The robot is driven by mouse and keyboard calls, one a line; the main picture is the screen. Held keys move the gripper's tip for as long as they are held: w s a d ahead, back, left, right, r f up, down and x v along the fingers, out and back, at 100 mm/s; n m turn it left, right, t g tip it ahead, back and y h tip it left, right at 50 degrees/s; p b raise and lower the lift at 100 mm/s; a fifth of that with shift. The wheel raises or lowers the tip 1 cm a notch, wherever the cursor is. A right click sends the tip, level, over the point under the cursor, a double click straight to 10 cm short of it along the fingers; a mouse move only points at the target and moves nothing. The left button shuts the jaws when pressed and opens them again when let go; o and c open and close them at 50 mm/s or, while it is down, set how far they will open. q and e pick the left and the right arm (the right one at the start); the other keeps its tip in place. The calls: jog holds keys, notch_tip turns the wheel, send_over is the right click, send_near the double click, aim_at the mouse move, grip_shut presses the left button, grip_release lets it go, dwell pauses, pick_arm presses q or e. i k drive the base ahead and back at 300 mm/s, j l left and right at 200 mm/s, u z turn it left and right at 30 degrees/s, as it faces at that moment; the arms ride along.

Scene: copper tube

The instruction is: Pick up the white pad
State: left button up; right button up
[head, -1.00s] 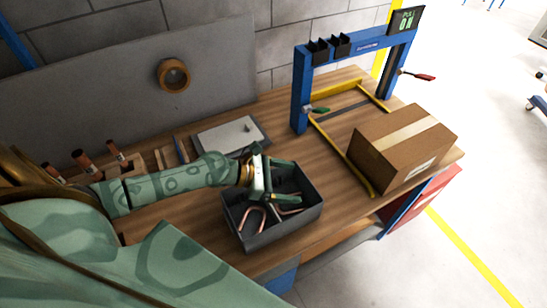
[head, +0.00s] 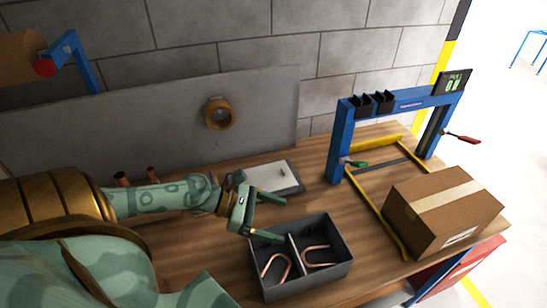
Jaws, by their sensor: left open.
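The white pad (head: 268,177) lies flat on the wooden bench behind the divided bin, on or against a grey plate, with a small dark mark on its top. My left gripper (head: 279,219) is open and empty, its two fingers pointing right. It is in front of the pad in the picture and over the back left edge of the bin. Its wrist overlaps the pad's left end, hiding a little of it. The gripper's height above the bench is hard to tell. My right gripper is not in view.
A dark divided bin (head: 337,280) holds bent copper tubes (head: 318,256). A blue frame (head: 340,150) with yellow rails and a cardboard box (head: 443,210) stand to the right. A tape roll (head: 219,114) hangs on the grey back panel (head: 130,125). Bare bench lies between pad and frame.

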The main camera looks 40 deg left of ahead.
aim_at(277, 176)
jog(key=u, duration=1.4)
